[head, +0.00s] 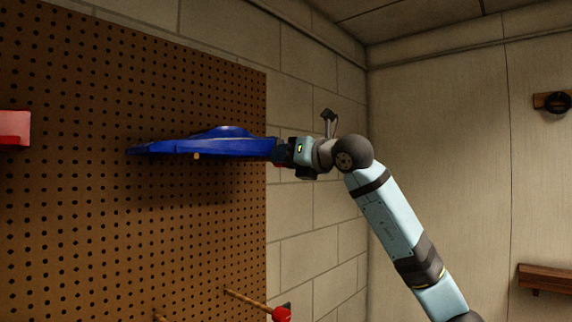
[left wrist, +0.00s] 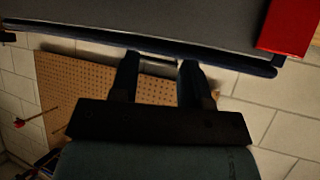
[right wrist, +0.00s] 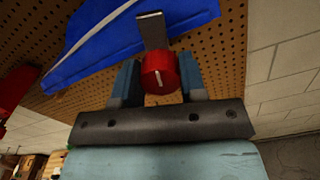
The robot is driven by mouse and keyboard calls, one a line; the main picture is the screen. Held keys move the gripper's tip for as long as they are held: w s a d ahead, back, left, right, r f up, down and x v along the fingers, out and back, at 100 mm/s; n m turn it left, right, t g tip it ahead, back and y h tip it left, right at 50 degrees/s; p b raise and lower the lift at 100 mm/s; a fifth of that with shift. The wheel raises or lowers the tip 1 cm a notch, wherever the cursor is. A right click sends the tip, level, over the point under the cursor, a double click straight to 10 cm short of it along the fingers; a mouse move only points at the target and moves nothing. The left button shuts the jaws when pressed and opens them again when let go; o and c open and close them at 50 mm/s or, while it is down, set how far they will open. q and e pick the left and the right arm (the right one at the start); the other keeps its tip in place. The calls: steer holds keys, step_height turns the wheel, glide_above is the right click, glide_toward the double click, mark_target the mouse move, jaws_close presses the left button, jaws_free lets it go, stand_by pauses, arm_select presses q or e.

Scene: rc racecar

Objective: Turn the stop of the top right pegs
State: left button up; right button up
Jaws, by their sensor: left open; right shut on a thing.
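The blue car body (head: 205,145) lies level against the pegboard in the head view. It also fills the top of the right wrist view (right wrist: 130,35). My right gripper (head: 280,152) is at its right end. In the right wrist view a round red stop (right wrist: 159,73) with a white line sits between the fingers of my right gripper (right wrist: 160,85), which is shut on it. A grey flat bar (right wrist: 152,30) stands just beyond the stop. The peg behind the stop is hidden. My left gripper (left wrist: 160,75) is open and empty in the left wrist view, and out of the head view.
The brown pegboard (head: 80,220) covers the left side. A lower peg (head: 250,299) with a red stop (head: 282,313) sticks out below the car. A red block (head: 14,128) is at the left edge. A dark-rimmed grey surface (left wrist: 150,28) spans the top of the left wrist view.

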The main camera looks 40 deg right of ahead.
steer(key=m+b, duration=0.1)
steer(key=m, duration=0.2)
steer(key=shift+f+m+b, duration=0.1)
steer(key=shift+m+b, duration=0.3)
steer(key=m+b, duration=0.1)
steer(key=m, duration=0.4)
steer(key=shift+d+b, duration=0.1)
steer(key=shift+b, duration=0.3)
steer(key=m, duration=0.3)
steer(key=shift+m+b, duration=0.35)
steer(key=shift+m, duration=1.15)
steer(key=o, duration=0.9)
steer(key=shift+s, duration=0.1)
